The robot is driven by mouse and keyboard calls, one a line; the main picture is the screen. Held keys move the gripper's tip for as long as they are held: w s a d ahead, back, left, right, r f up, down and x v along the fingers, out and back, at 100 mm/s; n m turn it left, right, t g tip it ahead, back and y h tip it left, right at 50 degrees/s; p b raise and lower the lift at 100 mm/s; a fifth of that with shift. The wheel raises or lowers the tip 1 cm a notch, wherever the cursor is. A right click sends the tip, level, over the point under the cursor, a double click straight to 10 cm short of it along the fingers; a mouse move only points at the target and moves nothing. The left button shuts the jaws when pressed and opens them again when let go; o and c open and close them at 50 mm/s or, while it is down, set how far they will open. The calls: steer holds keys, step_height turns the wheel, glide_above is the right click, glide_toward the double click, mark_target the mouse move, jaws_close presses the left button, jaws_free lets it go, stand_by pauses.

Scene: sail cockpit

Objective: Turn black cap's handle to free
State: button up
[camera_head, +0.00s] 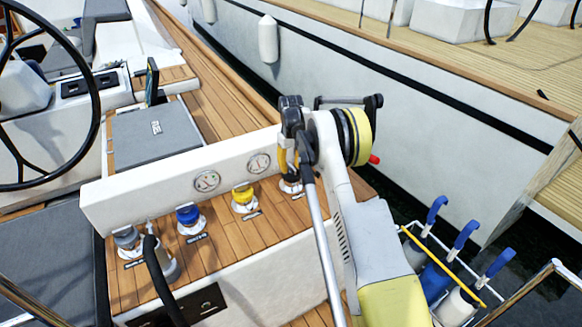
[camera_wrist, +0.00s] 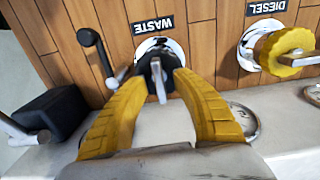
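The black cap (camera_wrist: 156,66) sits in a bright metal ring on the wooden panel, by the label WASTE. A grey lever-like piece stands out from its middle. My gripper (camera_wrist: 160,78) has its yellow fingers on both sides of the cap's handle, the tips closed in against it. The fingertips hide part of the cap's sides. In the head view my gripper (camera_head: 290,165) is over the rightmost cap, which it mostly covers; only the metal ring (camera_head: 291,187) shows below.
A yellow DIESEL cap (camera_wrist: 283,50) is beside it. A blue cap (camera_head: 188,215) and a grey cap (camera_head: 127,238) are farther left. A white ledge (camera_head: 185,180) with round gauges runs behind them. A black crank (camera_wrist: 95,50) shows left of my fingers.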

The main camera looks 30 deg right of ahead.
mark_target(291, 165)
step_height(291, 165, up, 12)
stand_by(0.6)
stand_by(0.4)
